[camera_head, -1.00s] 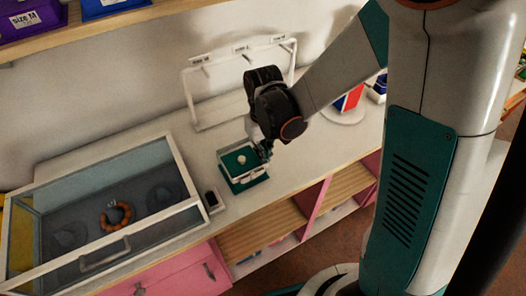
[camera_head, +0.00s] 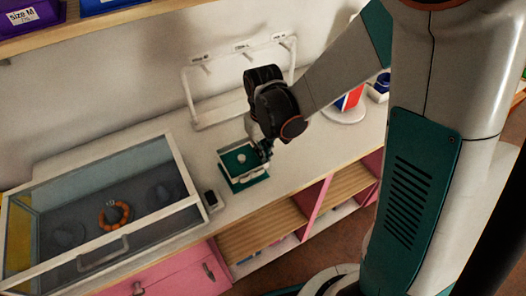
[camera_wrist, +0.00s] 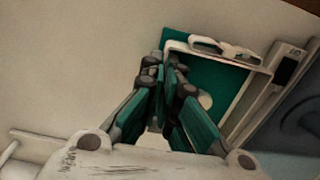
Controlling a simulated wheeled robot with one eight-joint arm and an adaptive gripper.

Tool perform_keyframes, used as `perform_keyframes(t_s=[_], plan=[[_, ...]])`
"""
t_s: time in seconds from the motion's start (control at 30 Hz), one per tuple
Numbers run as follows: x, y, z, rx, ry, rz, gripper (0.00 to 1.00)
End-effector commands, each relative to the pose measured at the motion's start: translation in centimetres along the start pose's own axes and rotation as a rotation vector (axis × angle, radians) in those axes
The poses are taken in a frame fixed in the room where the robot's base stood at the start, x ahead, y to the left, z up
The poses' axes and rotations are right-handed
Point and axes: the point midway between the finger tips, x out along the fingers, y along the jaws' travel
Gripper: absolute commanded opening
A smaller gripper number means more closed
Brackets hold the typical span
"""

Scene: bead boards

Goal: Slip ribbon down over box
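The teal box (camera_head: 232,159) sits on the white counter, with a round pale knob on top. In the wrist view its teal top (camera_wrist: 192,42) shows past a pale square band. I take this band, with loops like a bow, to be the ribbon (camera_wrist: 262,76). The ribbon lies around or just above the box; its exact height is unclear. My gripper (camera_head: 264,150) is at the box's right edge in the head view. In the wrist view my gripper (camera_wrist: 168,68) has its fingers close together at the ribbon's near side, seemingly pinching it. The fingers hide that side.
A glass-lidded display case (camera_head: 190,190) with an orange bead ring (camera_head: 113,214) stands left. A small dark device (camera_head: 211,199) lies between it and the box. A white rack (camera_head: 188,90) stands behind. A red, white and blue item (camera_head: 350,98) is at right.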

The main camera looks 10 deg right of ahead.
Motion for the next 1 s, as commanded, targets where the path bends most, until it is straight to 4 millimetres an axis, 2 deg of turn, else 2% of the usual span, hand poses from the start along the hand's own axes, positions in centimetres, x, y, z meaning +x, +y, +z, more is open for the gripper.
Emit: perform_keyframes(t_s=[0.2, 0.3, 0.33, 0.57, 0.67, 1.0], plan=[[-0.03, 0.0, 0.0, 0.0, 0.0, 0.0, 0.0], [-0.03, 0.0, 0.0, 0.0, 0.0, 0.0, 0.24], [-0.03, 0.0, 0.0, 0.0, 0.0, 0.0, 0.28], [-0.02, 0.0, 0.0, 0.0, 0.0, 0.0, 0.28], [-0.02, 0.0, 0.0, 0.0, 0.0, 0.0, 0.45], [-0.02, 0.0, 0.0, 0.0, 0.0, 0.0, 0.45]])
